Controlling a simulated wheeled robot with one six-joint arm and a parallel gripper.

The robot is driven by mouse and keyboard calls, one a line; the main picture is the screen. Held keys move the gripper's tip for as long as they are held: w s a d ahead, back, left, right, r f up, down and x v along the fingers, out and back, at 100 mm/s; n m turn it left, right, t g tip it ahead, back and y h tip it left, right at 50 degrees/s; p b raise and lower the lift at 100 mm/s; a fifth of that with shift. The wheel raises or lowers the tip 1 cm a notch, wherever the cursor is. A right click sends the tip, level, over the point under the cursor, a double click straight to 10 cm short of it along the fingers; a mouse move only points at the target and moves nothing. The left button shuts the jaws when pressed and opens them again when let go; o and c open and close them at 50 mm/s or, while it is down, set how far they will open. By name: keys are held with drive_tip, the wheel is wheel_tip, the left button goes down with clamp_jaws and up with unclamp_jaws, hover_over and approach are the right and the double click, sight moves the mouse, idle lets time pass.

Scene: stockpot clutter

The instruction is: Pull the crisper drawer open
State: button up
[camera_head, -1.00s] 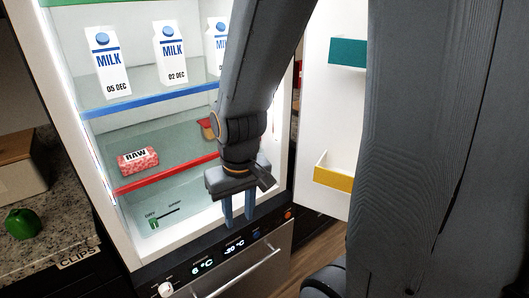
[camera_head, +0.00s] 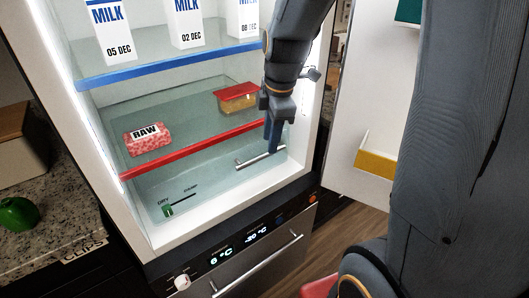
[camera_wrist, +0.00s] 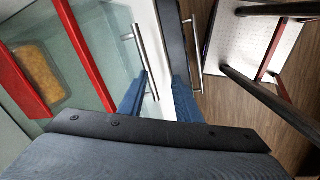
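The crisper drawer (camera_head: 222,178) is the clear, pale front at the bottom of the fridge, under the red shelf edge. It appears shut, with a dry/damp slider at its left. Its silver bar handle (camera_head: 252,161) is at the right; it also shows in the wrist view (camera_wrist: 141,50). My gripper (camera_head: 272,150) is at the handle's right end, partly hiding it. In the wrist view my gripper (camera_wrist: 159,85) has its two blue fingers apart, with the handle's lower end showing between them. Whether they touch the bar cannot be told.
The red shelf edge (camera_head: 200,148) is just above. The RAW meat pack (camera_head: 147,138) and a red-lidded container (camera_head: 237,98) sit on that shelf. A freezer drawer handle (camera_head: 258,268) is below. The open fridge door (camera_head: 350,180) stands at right.

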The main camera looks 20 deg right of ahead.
sight(265, 154)
drive_tip(key=shift+w+f+n+p, duration=0.1)
drive_tip(key=shift+w+f+n, duration=0.65)
drive_tip(key=shift+f, duration=0.5)
drive_tip(key=shift+w+f+n+p, duration=0.15)
drive_tip(key=shift+w+f+n, duration=0.65)
drive_tip(key=shift+f, duration=0.45)
drive_tip(key=shift+w+f+n+p, duration=0.1)
drive_tip(key=shift+w+f+n, duration=0.65)
drive_tip(key=shift+f, duration=0.5)
drive_tip(key=shift+s, duration=0.1)
clamp_jaws()
